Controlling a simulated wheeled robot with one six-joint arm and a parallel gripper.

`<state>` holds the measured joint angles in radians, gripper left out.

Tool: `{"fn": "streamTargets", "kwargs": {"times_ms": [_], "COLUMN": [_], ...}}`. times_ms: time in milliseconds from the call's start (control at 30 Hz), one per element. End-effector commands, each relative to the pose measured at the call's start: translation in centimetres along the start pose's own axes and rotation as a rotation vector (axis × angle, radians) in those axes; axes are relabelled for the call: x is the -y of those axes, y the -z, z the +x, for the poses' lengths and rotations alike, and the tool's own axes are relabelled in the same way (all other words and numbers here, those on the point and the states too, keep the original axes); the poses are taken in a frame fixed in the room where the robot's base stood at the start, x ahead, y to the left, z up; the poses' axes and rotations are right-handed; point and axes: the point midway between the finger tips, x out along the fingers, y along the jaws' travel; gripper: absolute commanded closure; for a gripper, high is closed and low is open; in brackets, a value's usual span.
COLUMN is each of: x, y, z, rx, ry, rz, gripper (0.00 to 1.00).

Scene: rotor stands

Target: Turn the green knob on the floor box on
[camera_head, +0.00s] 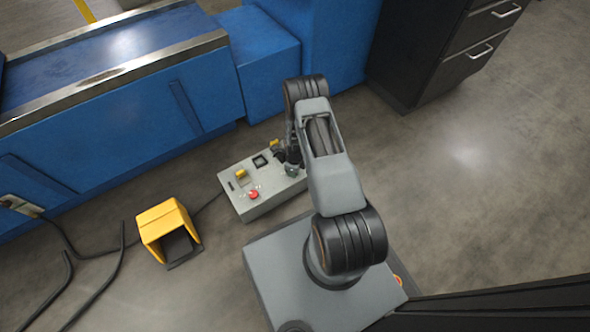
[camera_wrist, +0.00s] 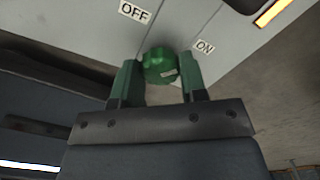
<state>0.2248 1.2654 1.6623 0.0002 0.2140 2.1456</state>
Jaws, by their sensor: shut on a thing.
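The floor box (camera_head: 262,205) is a light grey box on the floor, left of my arm in the head view. In the wrist view its panel (camera_wrist: 190,22) carries an OFF label (camera_wrist: 134,12) at the upper left and an ON label (camera_wrist: 205,46) on the right. The green knob (camera_wrist: 159,64) sits between and below the labels, with a pale mark pointing right, toward the ON side. My gripper (camera_wrist: 160,76) has its green fingers on both sides of the knob and is shut on it. In the head view my arm mostly hides the knob.
The box also bears a red button (camera_head: 253,194) and a yellow switch (camera_head: 241,174). A yellow pedal housing (camera_head: 168,230) and black cables (camera_head: 98,290) lie to the left. A blue machine (camera_head: 130,125) stands behind, a dark drawer cabinet (camera_head: 440,50) at the back right. Floor on the right is clear.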

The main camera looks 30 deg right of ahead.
Motion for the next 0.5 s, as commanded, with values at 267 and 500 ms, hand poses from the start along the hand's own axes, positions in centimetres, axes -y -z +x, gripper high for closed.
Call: {"fn": "streamTargets", "kwargs": {"times_ms": [267, 500], "x": [0.04, 0.04], "y": [-0.03, -0.03], "z": [-0.01, -0.02], "rx": [0.001, 0.001], "ry": [0.001, 0.001], "rz": [0.089, 0.112], "gripper": [0.84, 0.84]}}
